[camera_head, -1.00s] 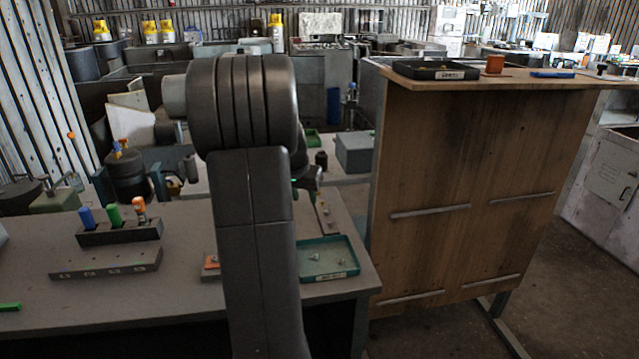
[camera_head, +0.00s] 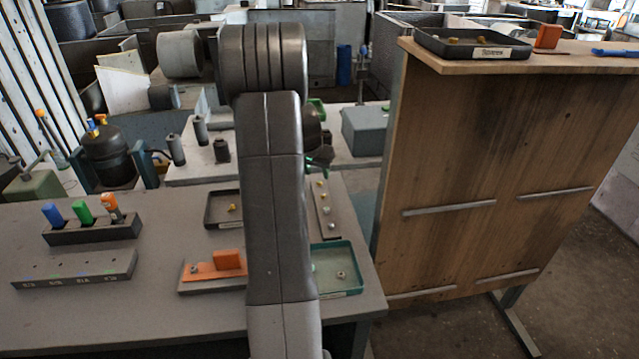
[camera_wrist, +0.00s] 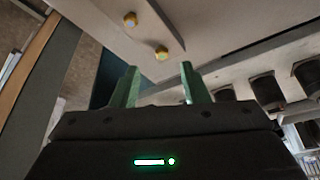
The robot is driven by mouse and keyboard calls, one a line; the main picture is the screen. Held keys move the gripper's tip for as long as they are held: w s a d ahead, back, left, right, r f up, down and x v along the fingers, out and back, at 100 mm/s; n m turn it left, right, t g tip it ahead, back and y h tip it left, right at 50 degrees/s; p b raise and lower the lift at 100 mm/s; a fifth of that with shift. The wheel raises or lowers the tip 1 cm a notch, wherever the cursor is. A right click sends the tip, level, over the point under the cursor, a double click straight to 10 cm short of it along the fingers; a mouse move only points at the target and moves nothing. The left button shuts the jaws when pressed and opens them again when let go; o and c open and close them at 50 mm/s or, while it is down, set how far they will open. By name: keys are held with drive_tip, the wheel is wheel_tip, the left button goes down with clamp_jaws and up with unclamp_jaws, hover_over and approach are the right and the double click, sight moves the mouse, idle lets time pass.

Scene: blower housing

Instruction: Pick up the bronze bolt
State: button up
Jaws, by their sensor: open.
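In the head view, small yellowish bolts (camera_head: 320,184) stand at the far end of a narrow strip (camera_head: 336,212) on the grey table, with paler ones nearer. Two yellow-gold bolt heads show in the wrist view, one (camera_wrist: 162,53) just beyond the fingertips and one (camera_wrist: 130,19) farther off. I cannot tell which is bronze. A yellowish piece (camera_head: 232,208) also lies in a dark tray (camera_head: 209,210). My gripper (camera_wrist: 160,82) is open, its green fingers apart with nothing between them. In the head view my gripper (camera_head: 321,160) is partly hidden by my arm, near the strip's far end.
A teal tray (camera_head: 356,270) with small parts sits at the table's right edge. An orange block (camera_head: 228,260) and a rack of coloured handles (camera_head: 95,232) stand left. A wooden stand (camera_head: 480,170) rises close on the right, with a black tray (camera_head: 425,40) on top.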

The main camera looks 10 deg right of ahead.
sight(320, 182)
drive_tip(key=shift+w+p+x, duration=0.2)
drive_tip(key=shift+p+x, duration=0.45)
drive_tip(key=shift+x, duration=1.65)
drive_tip(key=shift+r, duration=0.1)
drive_tip(key=c, duration=0.8)
